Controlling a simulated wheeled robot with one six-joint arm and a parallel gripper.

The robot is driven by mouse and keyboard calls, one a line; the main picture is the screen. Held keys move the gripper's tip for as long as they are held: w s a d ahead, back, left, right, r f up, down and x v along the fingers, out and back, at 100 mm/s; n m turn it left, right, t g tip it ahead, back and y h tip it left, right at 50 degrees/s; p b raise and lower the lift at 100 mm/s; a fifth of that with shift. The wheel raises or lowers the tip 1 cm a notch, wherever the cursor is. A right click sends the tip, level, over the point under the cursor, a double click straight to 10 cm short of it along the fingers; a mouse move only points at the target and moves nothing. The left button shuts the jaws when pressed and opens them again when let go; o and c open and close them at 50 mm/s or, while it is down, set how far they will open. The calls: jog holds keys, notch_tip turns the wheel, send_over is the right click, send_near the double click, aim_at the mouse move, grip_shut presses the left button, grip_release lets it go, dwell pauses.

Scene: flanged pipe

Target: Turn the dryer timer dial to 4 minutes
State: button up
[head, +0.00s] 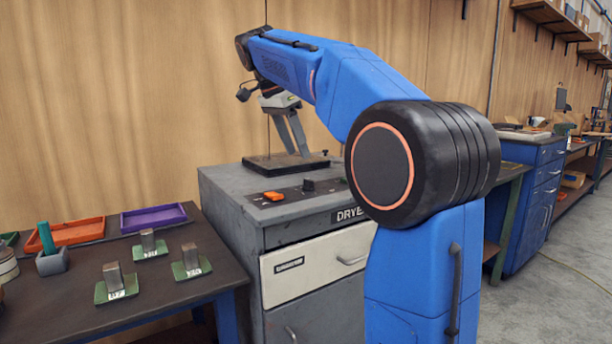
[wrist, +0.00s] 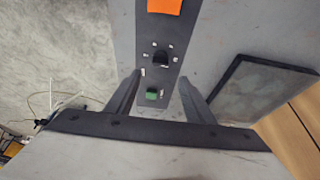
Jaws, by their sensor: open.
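The dryer (head: 230,200) is a grey cabinet marked "DRYE", the rest of the word hidden behind my arm. A dark control strip lies along its top. The black timer dial (head: 309,184) sits on this strip, and in the wrist view the dial (wrist: 160,58) has small white marks around it. Its pointer setting is too small to read. My gripper (head: 297,154) is open and empty above the dryer top, behind the dial in the head view. In the wrist view my gripper (wrist: 160,77) has its fingertips on either side of the strip, just below the dial, apart from it.
An orange button (head: 273,196) is left of the dial, and a green button (wrist: 153,94) is on its other side. A dark plate (head: 258,164) lies on the dryer top behind. A dark bench (head: 60,310) with trays and small metal blocks stands at left.

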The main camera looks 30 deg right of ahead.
aim_at(308, 180)
jog(key=x, duration=0.9)
jog(key=c, duration=1)
